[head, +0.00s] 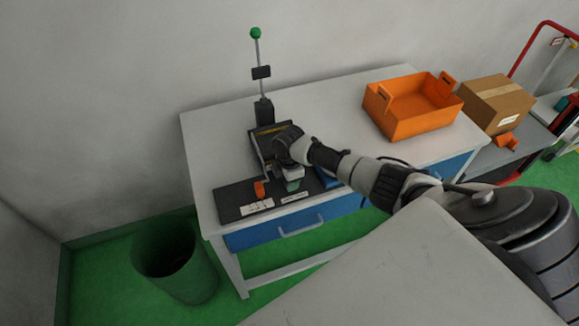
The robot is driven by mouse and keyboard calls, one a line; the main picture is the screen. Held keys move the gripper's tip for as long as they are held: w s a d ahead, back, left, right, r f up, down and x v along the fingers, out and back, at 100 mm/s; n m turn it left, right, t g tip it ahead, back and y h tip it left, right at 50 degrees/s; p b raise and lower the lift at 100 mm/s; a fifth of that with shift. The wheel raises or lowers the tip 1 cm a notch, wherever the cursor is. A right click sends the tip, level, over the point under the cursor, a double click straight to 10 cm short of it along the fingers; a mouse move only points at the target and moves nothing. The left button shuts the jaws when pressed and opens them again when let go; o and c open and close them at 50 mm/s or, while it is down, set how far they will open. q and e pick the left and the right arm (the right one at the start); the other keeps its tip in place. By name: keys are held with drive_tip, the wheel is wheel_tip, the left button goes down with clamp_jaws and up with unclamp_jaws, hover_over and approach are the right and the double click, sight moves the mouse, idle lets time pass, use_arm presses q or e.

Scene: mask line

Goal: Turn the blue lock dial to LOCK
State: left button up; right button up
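A dark panel (236,203) lies on the front left of the white workbench, with white labels (257,207) too small to read. A blue part (327,179) shows at the panel's right, partly covered by my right arm. I cannot tell whether it is the lock dial, and no other dial is clear. My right arm comes in from the right, and its gripper (291,174) is over the panel, pointing down. Its fingers are small and partly hidden, so neither their opening nor any contact can be told. My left gripper is not in view.
An orange knob (259,189) and a green part (292,186) sit on the panel. Behind stands a press-like device with a green-topped lever (256,60). An orange crate (412,122) is at the bench's right, beside a cardboard box (494,101). A green bin (176,262) stands on the floor.

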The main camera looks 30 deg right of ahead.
drive_tip(key=shift+w+d+r, duration=0.1)
idle(0.4)
drive_tip(key=o, duration=0.9)
wheel_tip(320, 180, up, 11)
drive_tip(key=shift+f+b, duration=0.1)
drive_tip(key=shift+b, duration=0.35)
drive_tip(key=shift+f, duration=0.1)
